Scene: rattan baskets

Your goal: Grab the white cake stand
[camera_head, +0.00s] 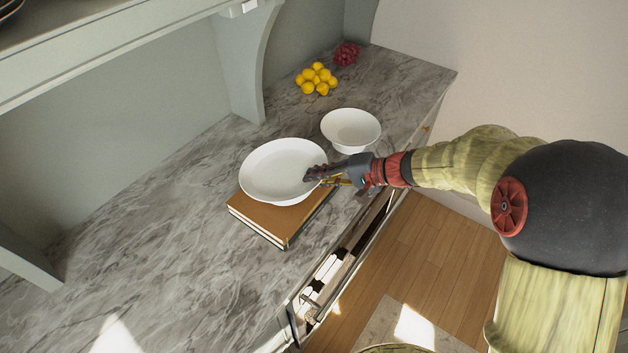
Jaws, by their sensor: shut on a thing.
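A wide white dish on the marble counter, the white cake stand (272,172), sits over a brown book. Its foot is hidden from this angle. My gripper (314,175) is at the right rim of the cake stand, with its fingers shut on that rim. My arm comes in from the right side of the picture.
The brown book (262,218) lies under the stand. A white bowl (351,129) stands close behind my gripper. Yellow fruit (316,80) and red grapes (347,54) are farther back. An open drawer (335,262) is below the counter edge. The counter's left is clear.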

